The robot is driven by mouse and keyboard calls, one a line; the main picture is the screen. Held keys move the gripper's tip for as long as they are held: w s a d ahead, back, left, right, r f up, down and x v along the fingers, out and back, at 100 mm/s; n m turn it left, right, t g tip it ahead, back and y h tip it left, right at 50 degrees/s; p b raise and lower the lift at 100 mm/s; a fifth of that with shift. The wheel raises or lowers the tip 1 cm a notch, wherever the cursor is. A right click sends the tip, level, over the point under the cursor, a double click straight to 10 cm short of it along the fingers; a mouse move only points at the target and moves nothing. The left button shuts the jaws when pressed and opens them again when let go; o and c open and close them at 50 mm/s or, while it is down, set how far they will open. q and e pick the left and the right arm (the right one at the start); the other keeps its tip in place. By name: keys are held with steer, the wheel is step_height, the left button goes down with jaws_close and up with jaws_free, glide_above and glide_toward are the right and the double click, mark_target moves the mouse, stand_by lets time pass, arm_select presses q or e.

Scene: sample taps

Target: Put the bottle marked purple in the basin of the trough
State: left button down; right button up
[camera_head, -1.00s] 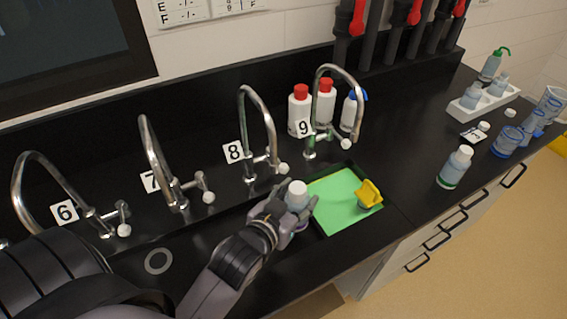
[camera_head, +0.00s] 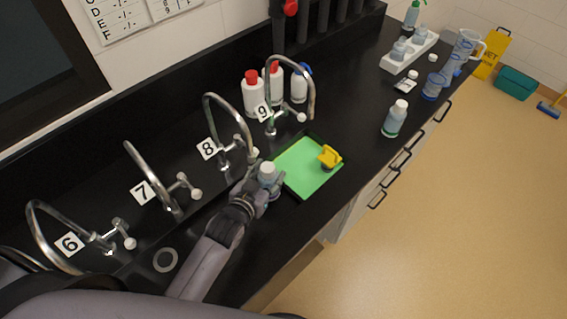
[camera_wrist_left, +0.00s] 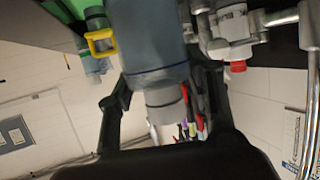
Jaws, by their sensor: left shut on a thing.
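My left gripper (camera_head: 270,184) is shut on a bottle with a white cap and blue-grey body (camera_head: 268,173). It holds the bottle upright near the left edge of the green-lined tray. In the left wrist view the bottle (camera_wrist_left: 150,45) fills the space between the fingers, with its cap toward the camera. My right gripper is out of view.
The green-lined tray (camera_head: 300,172) holds a yellow-topped item (camera_head: 329,157). Taps stand along the back, with tap 8 (camera_head: 226,125) close to the bottle. Red-capped bottles (camera_head: 253,95) stand behind tap 9.

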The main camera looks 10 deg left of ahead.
arm_select(q)
steer(key=w+d+b, duration=0.2)
steer(key=w+b, duration=0.3)
steer(key=w, duration=0.6)
step_height(320, 180, down, 7)
steer(key=b, duration=0.6)
steer(key=shift+s+b, duration=0.2)
steer(key=shift+b, duration=0.2)
steer(key=shift+f, duration=0.1)
steer(key=c, duration=1.2)
jaws_free()
steer(key=shift+f, duration=0.15)
steer(key=o, duration=0.4)
steer(key=shift+o, duration=0.2)
